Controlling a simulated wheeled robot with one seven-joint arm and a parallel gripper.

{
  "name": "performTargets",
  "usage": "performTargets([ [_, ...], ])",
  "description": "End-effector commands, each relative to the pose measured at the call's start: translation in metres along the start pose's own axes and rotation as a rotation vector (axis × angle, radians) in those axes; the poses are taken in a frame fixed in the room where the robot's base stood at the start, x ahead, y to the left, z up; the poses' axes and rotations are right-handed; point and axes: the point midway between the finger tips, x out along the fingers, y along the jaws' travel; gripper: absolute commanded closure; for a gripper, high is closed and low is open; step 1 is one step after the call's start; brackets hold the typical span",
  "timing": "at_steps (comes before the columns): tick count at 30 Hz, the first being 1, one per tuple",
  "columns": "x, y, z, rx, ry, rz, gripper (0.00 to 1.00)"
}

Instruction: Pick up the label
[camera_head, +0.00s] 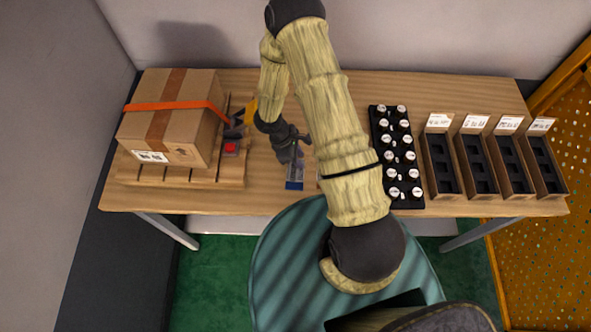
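A small flat item with a grey upper part and a blue lower end (294,183) lies on the wooden table near its front edge. It may be the label, but it is too small to read. My gripper (292,152) is just above and behind it in the picture, pointing down at the table. The arm and gripper body partly hide this area. I cannot tell whether the fingers touch the item or how far apart they are. A white printed label (150,157) is also on the front of the cardboard box (190,125).
The box, with an orange strap, sits on a small pallet (180,175) at left, beside a device with a red part (230,148). A black rack (380,160) of white-topped pieces and several open bins (440,160) stand at right. Some table (265,185) is bare left of the item.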

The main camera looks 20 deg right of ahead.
Motion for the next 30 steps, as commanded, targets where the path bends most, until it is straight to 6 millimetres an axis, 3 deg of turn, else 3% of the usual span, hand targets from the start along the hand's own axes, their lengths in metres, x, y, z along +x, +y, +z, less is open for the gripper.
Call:
performTargets([
  [14,0.0,0.0001,-0.0001,0.001,0.0,0.0,0.72],
  [19,-0.0001,0.0001,-0.0001,0.001,0.0,0.0,1.0],
  [30,-0.0002,0.0001,-0.0001,0.001,0.0,0.0,1.0],
])
